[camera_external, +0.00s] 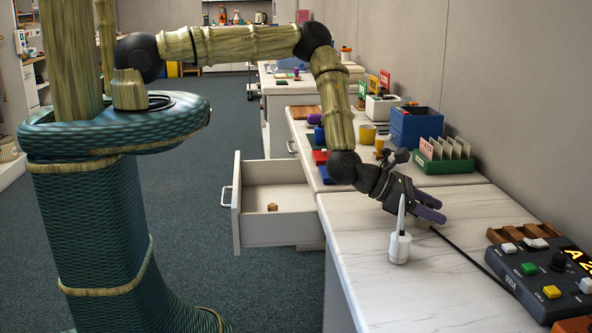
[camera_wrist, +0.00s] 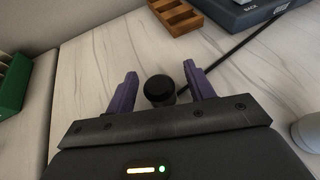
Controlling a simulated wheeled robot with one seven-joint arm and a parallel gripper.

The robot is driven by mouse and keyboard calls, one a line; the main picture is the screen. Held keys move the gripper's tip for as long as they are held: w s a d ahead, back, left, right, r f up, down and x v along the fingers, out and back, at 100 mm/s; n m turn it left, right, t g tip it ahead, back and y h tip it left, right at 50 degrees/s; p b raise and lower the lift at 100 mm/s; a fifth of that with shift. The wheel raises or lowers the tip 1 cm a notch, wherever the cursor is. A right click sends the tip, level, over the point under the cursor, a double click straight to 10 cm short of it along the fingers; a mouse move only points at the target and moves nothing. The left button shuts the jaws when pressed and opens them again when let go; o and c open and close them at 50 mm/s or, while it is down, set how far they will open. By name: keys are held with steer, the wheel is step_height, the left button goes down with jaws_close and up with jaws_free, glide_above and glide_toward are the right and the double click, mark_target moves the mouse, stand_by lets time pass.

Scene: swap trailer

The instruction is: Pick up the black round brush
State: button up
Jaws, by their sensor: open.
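The black round brush (camera_wrist: 159,88) shows in the wrist view as a dark round top, seen from above. It stands between the two purple fingers of my gripper (camera_wrist: 160,75), with gaps on both sides. My gripper is open and low over the white counter. In the external view, my gripper (camera_external: 428,207) reaches over the counter; I cannot pick out the brush there, as the gripper seems to hide it.
A white pointed bottle (camera_external: 400,246) stands close in front of my gripper. A dark button console (camera_external: 540,275), a brown wooden rack (camera_external: 516,236) and a black cable (camera_external: 460,252) lie to the right. A green card holder (camera_external: 447,166) stands behind. A drawer (camera_external: 272,229) is open at left.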

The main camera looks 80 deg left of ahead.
steer(key=shift+w+d+f, duration=0.15)
steer(key=shift+w+f, duration=0.05)
steer(key=shift+w, duration=0.2)
steer(key=shift+c, duration=0.2)
steer(key=c, duration=1)
